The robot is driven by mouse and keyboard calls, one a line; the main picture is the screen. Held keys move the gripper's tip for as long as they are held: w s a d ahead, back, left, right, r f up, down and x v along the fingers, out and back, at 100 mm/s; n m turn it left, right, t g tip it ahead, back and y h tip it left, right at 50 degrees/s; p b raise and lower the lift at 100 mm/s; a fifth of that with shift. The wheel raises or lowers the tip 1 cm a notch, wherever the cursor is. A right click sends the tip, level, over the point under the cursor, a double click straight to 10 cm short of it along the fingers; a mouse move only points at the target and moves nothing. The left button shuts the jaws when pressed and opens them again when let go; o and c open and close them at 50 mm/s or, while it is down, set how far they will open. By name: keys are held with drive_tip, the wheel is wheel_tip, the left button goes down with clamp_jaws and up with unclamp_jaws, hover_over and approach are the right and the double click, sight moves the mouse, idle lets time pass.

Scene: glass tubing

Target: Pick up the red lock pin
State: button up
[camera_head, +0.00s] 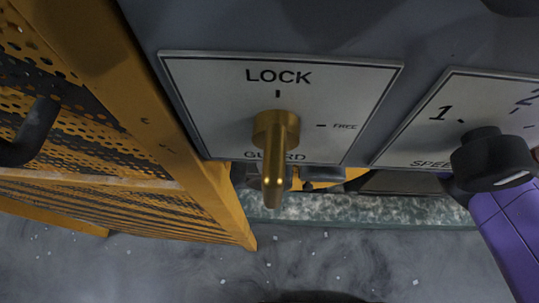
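No red lock pin shows in this view. A brass guard knob (277,150) stands out from a white plate (225,110) marked LOCK at the top, FREE at the right and GUARD below. Its grip bar looks upright, in line with the LOCK mark. My gripper's fingers do not show, so I cannot see whether it holds anything.
A yellow guard frame with perforated mesh (140,120) stands at the left, with a dark handle (32,132) on it. A black speed knob (490,158) juts from a second plate (440,130) at the right. A purple part (508,228) lies below it. Speckled grey floor (330,262) shows below.

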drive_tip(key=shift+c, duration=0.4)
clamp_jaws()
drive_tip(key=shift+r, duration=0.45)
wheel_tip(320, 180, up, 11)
drive_tip(key=p, duration=0.3)
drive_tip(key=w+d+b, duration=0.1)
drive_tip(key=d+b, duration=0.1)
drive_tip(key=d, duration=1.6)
